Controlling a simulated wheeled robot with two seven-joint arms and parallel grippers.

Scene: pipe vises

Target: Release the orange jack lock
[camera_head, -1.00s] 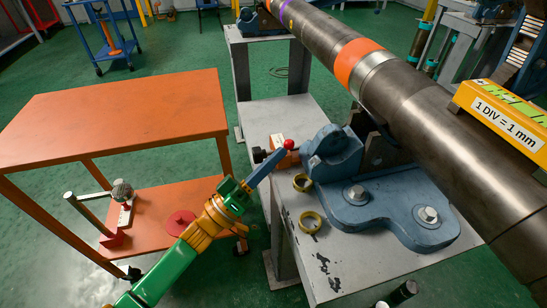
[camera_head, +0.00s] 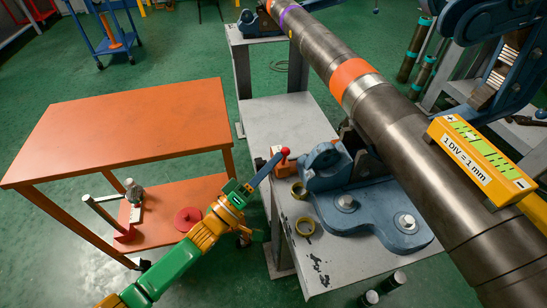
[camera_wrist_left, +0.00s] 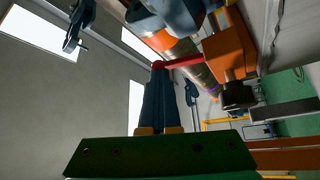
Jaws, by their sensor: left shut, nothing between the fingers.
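The orange jack lock (camera_head: 285,166) is a small orange block at the left side of the blue pipe vise (camera_head: 335,170), on the grey bench. It shows larger in the left wrist view (camera_wrist_left: 228,48), with a dark round knob and a red lever (camera_wrist_left: 183,62) reaching left from it. My left gripper (camera_head: 279,159) has blue fingers, shut with nothing between them. Its tips are at the lever's red ball end (camera_head: 285,152). In the left wrist view the fingertips (camera_wrist_left: 158,70) appear to touch the lever's end, but exact contact is unclear. My right gripper is not in view.
A long steel pipe (camera_head: 400,120) with an orange band runs above the vise, carrying a yellow level (camera_head: 480,160). Two brass rings (camera_head: 302,208) lie on the grey bench (camera_head: 285,115). An orange table (camera_head: 130,125) stands left, its top empty.

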